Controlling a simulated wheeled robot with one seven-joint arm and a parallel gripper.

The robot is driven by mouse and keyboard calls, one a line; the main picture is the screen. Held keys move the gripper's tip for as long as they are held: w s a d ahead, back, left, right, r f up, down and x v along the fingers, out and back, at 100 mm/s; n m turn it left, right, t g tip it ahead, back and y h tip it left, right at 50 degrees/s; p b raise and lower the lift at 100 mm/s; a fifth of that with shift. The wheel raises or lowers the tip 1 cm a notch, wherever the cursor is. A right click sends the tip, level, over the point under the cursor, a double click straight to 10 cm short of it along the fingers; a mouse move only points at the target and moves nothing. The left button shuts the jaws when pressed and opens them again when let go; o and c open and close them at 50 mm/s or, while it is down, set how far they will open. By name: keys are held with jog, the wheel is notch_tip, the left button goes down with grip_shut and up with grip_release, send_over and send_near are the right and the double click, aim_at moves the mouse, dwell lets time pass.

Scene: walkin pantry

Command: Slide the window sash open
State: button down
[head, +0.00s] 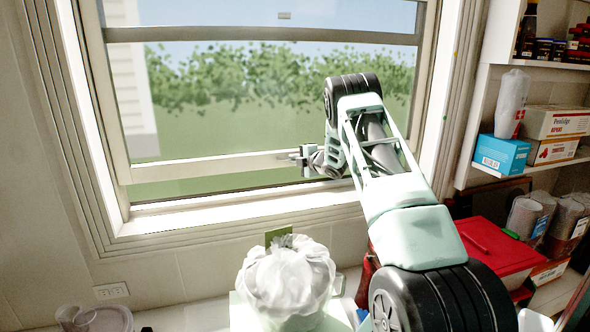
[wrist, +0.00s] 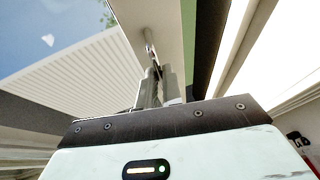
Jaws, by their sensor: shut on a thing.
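The lower window sash (head: 210,167) is a pale frame with glass, and its bottom rail runs across the window. A strip of green outdoors shows between this rail and the sill (head: 235,210), so the sash stands partly raised. My gripper (head: 297,157) is at the right part of the bottom rail, shut on the sash there. In the wrist view the fingers (wrist: 155,82) close together against the pale rail (wrist: 150,22). The exact part held is small and partly hidden by the fingers.
A counter below the window holds a white ruffled object (head: 287,278) and a pale container (head: 95,318). Shelves at right carry a blue box (head: 501,153), cartons (head: 556,122) and jars. A red box (head: 497,246) sits lower right. The air left of my arm is clear.

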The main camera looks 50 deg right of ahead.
jog(key=shift+r, duration=0.1)
jog(key=c, duration=1.6)
grip_release()
jog(key=shift+o, duration=0.2)
jog(key=v, duration=1.7)
jog(key=shift+s+p, duration=0.2)
jog(key=shift+p, duration=0.1)
